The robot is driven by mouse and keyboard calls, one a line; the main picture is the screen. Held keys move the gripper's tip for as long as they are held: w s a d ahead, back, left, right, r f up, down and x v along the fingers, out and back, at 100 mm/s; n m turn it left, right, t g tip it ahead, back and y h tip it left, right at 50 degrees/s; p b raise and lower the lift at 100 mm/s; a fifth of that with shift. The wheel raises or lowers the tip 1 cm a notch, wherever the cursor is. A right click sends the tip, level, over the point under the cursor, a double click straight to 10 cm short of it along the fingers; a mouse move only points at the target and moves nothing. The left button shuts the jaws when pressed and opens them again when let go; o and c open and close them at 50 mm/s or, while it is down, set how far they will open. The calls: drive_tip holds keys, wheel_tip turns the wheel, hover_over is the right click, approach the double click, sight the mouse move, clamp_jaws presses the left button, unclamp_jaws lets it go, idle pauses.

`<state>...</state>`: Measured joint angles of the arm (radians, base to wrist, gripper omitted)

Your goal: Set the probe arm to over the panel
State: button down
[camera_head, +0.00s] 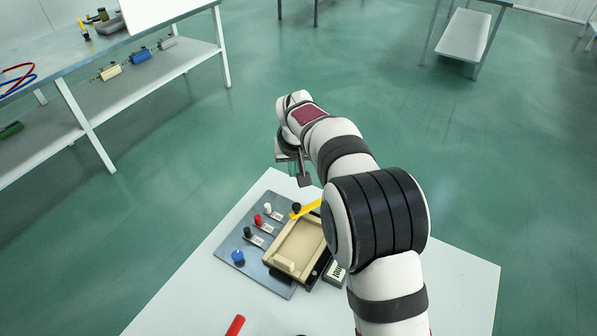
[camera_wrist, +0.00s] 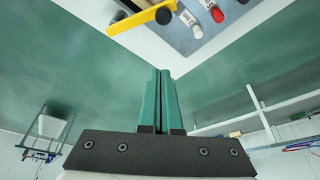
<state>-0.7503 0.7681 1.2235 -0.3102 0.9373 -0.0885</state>
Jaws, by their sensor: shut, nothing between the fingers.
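The probe arm (camera_head: 309,208) is a yellow bar at the far end of a tan panel tray (camera_head: 279,264). A black knob (camera_head: 295,207) sits near its left end, and my arm partly hides its right side. In the wrist view the yellow bar (camera_wrist: 138,19) and its black knob (camera_wrist: 164,16) show at the top edge, cut off by the frame. My gripper (camera_head: 304,179) is beyond the far corner of the fixture, apart from the probe arm. In the wrist view its green fingers (camera_wrist: 160,72) are shut together and empty.
Black (camera_head: 248,232), red (camera_head: 258,220) and white (camera_head: 267,208) knobs and a blue knob (camera_head: 238,257) line the grey base plate's (camera_head: 268,284) left side. A grey labelled box (camera_head: 336,273) stands right of the tray. The white table (camera_head: 185,300) is clear at left.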

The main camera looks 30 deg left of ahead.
sight(300, 206)
drive_tip(key=f, duration=0.7)
drive_tip(key=shift+s+d, duration=0.5)
drive_tip(key=shift+s, duration=0.15)
drive_tip(key=shift+s+d+n, duration=0.3)
drive_tip(key=shift+d+n, duration=0.2)
drive_tip(key=shift+n, duration=0.2)
drive_tip(key=shift+s+d+n+g+y, duration=0.3)
drive_tip(key=shift+d+n, duration=0.15)
drive_tip(key=shift+n, duration=0.15)
drive_tip(key=shift+s+d, duration=0.25)
drive_tip(key=shift+d, duration=0.85)
